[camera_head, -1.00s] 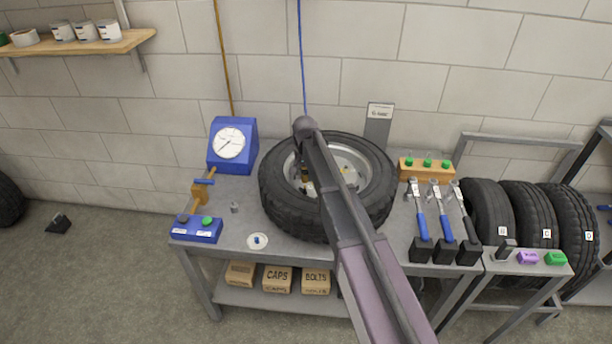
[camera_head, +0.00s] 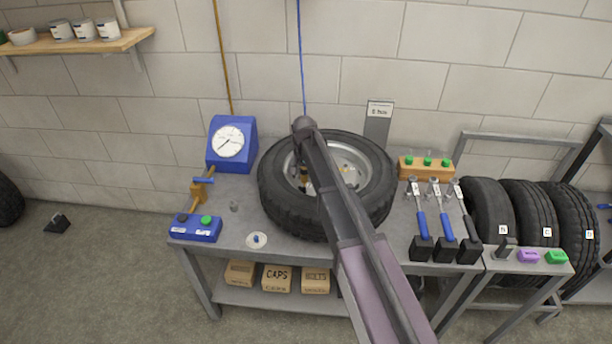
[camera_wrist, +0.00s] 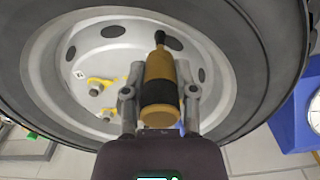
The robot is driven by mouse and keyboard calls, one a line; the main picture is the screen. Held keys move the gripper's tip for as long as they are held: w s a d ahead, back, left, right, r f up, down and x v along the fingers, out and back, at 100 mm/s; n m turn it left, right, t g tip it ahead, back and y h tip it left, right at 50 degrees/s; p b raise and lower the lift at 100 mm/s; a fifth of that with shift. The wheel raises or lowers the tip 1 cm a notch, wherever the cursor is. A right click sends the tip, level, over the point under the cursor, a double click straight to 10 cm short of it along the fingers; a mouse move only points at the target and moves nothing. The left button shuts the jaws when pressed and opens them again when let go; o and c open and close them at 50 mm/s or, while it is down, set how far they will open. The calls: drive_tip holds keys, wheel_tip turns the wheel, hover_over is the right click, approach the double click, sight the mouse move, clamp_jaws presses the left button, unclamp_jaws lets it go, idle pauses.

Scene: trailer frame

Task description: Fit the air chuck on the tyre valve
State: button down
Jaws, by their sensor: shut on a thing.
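A black tyre on a silver rim (camera_head: 268,205) lies on the workbench in the head view; it fills much of the wrist view (camera_wrist: 285,50). My gripper (camera_wrist: 160,92) is shut on the air chuck (camera_wrist: 159,68), a brass-coloured body with a black band, one finger on each side. A black stem-like piece, likely the tyre valve (camera_wrist: 160,38), stands in line with the chuck's narrow end in front of the rim. I cannot tell how fully the two are joined. In the head view my arm hides part of the rim, and the chuck (camera_head: 304,186) shows only in small part.
A blue gauge (camera_head: 232,145) stands left of the tyre. A blue button box (camera_head: 195,228) and a white dish (camera_head: 257,241) lie near the bench's front left. Blue-handled tools (camera_head: 445,230) stand at the right. A blue hose (camera_head: 301,60) hangs behind the tyre.

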sight(305, 182)
drive_tip(key=shift+f+b, duration=1.5)
drive_tip(key=shift+f, duration=0.05)
drive_tip(key=shift+c, duration=1.6)
unclamp_jaws()
drive_tip(key=o, duration=0.3)
drive_tip(key=shift+r+p, duration=4.05)
